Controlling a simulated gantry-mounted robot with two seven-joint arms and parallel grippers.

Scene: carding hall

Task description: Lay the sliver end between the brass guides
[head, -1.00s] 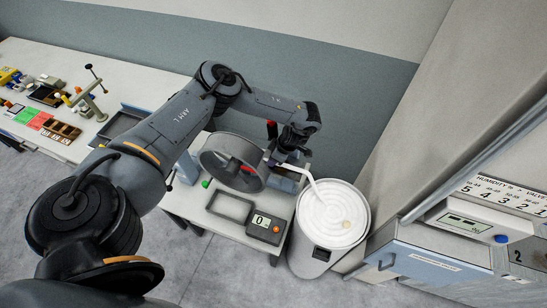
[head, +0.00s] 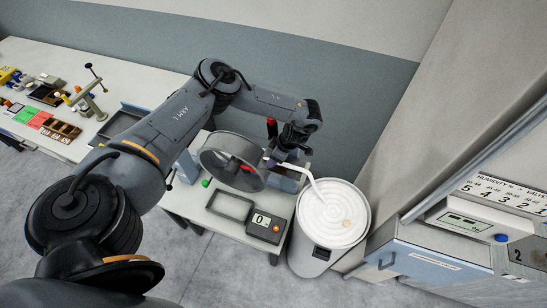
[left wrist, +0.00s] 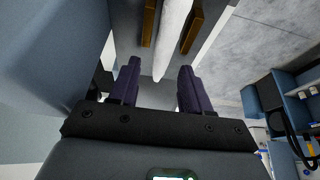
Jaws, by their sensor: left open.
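The white sliver (head: 314,184) rises from the coil in the round can and runs up to the drum machine on the small table. In the left wrist view the sliver (left wrist: 172,35) lies between two brass guides, one on its left (left wrist: 149,22) and one on its right (left wrist: 191,30), with a gap on each side. Its end points toward my left gripper (left wrist: 160,64). The purple fingers are spread apart on either side of the end, not touching it. In the head view the left gripper (head: 279,161) is beside the drum, and the guides are hard to make out.
The can (head: 316,262) stands on the floor right of the table. A grey drum (head: 222,146), a frame tray (head: 230,207) and a scale reading 0 (head: 265,229) share the table. A humidity cabinet (head: 430,258) stands at right. A longer bench (head: 125,75) with small items is at left.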

